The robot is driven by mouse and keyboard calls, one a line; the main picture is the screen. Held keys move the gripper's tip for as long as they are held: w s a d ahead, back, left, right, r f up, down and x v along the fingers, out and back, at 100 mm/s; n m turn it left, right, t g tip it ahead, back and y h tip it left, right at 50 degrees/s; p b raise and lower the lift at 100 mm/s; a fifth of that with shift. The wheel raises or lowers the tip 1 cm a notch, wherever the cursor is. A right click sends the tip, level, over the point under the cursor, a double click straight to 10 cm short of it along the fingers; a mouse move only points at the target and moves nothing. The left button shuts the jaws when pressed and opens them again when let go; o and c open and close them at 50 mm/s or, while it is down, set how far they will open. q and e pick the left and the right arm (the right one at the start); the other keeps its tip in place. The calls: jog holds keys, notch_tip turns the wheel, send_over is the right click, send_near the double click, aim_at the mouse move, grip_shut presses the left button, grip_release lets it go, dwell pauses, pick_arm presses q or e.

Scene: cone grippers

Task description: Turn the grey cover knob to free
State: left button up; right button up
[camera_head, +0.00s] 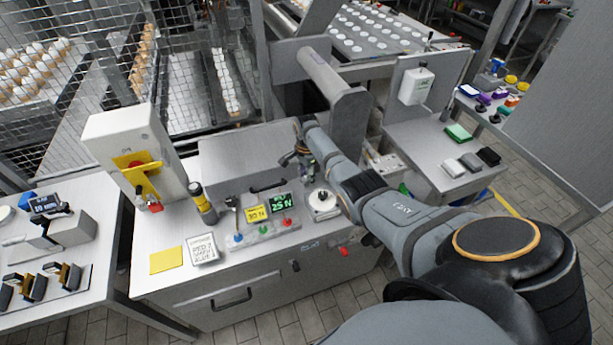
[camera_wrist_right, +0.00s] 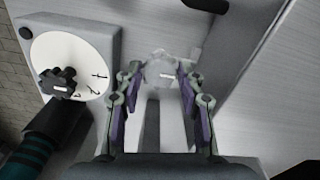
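My right gripper (camera_head: 295,158) is above the machine top, at the right end of the grey cover (camera_head: 245,160). In the right wrist view the gripper (camera_wrist_right: 160,78) is open, with its purple-padded fingers apart. A pale grey, rounded thing with a light mark, which looks like the grey cover knob (camera_wrist_right: 163,74), shows between and beyond the fingertips. I cannot tell whether the fingers touch it. In the head view the knob is not clearly distinguishable near the gripper and arm. My left gripper is not in view.
A white dial (camera_head: 322,205) with a black knob (camera_wrist_right: 58,84) is beside the gripper. The front panel has a yellow display (camera_head: 256,213), a green display (camera_head: 281,202) and several small levers. A yellow-handled switch box (camera_head: 130,150) stands left. The right side table (camera_head: 425,150) holds small blocks.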

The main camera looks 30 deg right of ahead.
jog(key=c, duration=0.4)
jog(key=shift+o, duration=0.2)
jog(key=n+p, duration=0.1)
jog(key=n, duration=0.2)
jog(key=shift+r+n, duration=0.15)
jog(key=shift+n, duration=0.25)
jog(key=n, duration=0.4)
jog(key=shift+n+p, duration=0.3)
jog(key=n, duration=0.4)
jog(key=shift+w, duration=0.1)
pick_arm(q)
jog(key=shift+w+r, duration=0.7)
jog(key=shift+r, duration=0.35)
pick_arm(e)
jog(key=shift+n, duration=2.7)
